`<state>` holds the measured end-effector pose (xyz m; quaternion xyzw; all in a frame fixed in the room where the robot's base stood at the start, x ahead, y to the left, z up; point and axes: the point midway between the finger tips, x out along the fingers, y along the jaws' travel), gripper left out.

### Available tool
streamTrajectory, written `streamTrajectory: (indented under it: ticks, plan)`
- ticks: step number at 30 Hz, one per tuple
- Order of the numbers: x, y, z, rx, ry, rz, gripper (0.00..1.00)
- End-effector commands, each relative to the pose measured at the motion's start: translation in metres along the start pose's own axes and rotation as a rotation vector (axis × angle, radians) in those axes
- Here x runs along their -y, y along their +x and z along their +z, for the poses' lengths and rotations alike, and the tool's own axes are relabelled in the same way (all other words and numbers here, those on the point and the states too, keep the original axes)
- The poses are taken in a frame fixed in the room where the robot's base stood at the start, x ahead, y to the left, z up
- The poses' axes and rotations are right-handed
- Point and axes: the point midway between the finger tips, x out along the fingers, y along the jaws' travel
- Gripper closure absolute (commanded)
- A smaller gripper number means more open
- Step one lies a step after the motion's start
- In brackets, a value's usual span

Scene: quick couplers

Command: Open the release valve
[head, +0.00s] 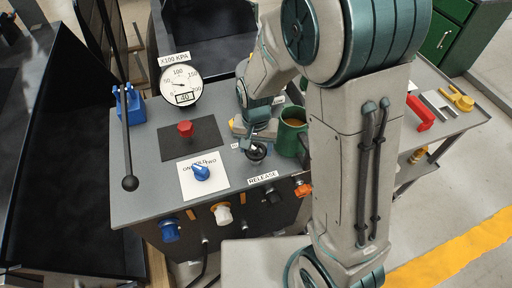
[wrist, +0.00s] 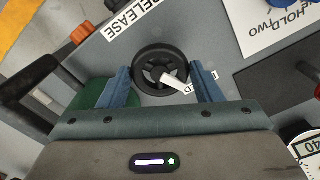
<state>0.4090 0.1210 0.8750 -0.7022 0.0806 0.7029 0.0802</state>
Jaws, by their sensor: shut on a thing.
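The release valve is a small black handwheel (head: 258,155) on the grey console top, beside the RELEASE label (head: 263,178). My gripper (head: 253,145) reaches down onto the wheel from above. In the wrist view the two blue fingers of my gripper (wrist: 160,77) stand on either side of the wheel's near part, shut on it. The dial gauge (head: 181,86), marked X100 KPA, has a small display that appears to read 40.
A green mug (head: 292,134) stands close right of the wheel. A red knob (head: 185,128), a blue selector knob (head: 201,173) and a tall black lever (head: 127,140) are to the left. Blue (head: 169,230), white (head: 222,213) and orange (head: 303,190) couplers line the front.

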Motion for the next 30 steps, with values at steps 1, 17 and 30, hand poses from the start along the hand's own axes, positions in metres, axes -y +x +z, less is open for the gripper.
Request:
streamTrajectory:
  ticks: [1, 17, 30]
  plan:
    - [0.0006, 0.0009, -0.0012, -0.004, -0.044, -0.003, 0.64]
    - [-0.0006, -0.0001, -0.0013, -0.003, -0.547, -0.002, 0.64]
    - [-0.0010, -0.0015, -0.0018, -0.004, -0.965, -0.001, 0.64]
